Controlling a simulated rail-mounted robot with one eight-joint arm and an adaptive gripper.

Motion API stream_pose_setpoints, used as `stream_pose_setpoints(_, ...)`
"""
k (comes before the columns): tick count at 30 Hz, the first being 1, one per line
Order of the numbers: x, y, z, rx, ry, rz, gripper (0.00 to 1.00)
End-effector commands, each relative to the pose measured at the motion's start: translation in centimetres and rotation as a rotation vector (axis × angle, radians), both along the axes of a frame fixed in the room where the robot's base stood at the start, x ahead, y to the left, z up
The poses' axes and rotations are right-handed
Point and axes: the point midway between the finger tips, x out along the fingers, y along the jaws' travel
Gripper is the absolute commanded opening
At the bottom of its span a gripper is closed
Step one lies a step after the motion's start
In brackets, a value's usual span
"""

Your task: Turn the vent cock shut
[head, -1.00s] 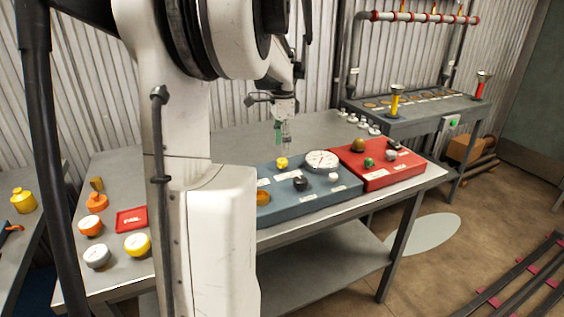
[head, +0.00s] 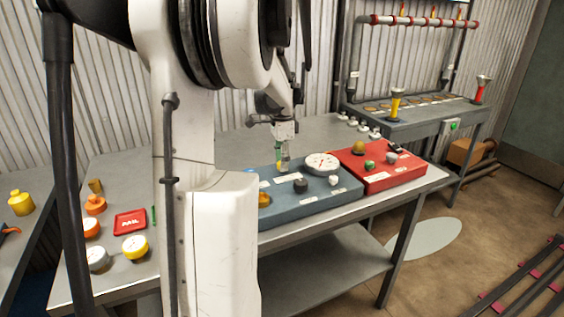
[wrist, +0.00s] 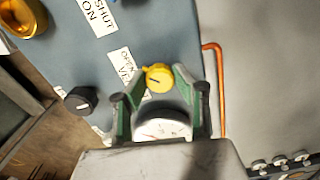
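The fingers are open, with narrow gaps seeming to show beside the knob; contact is not clear. In the head view my gripper (head: 283,164) is low over the box and mostly hides the knob.
A round white gauge (head: 322,163) stands close to my gripper. A black knob (head: 300,186) and a small white knob (head: 333,180) are nearby on the box. A red box (head: 380,168) with knobs adjoins on the right. A copper pipe (wrist: 216,85) runs alongside.

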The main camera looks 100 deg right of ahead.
Motion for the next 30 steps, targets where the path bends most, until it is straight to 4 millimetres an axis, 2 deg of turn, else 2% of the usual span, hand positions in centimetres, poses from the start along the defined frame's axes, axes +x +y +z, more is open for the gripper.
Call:
stream_pose_setpoints(1, 0.0, 0.0, 0.01, 0.0, 0.0, 0.0, 0.1)
stream_pose_setpoints(3, 0.0, 0.0, 0.01, 0.0, 0.0, 0.0, 0.01)
stream_pose_setpoints(14, 0.0, 0.01, 0.08, 0.0, 0.0, 0.063, 0.01)
stream_pose_setpoints(20, 0.0, 0.02, 0.16, 0.0, 0.0, 0.192, 0.01)
stream_pose_setpoints(30, -0.02, 0.05, 0.15, 0.0, 0.0, 0.507, 0.01)
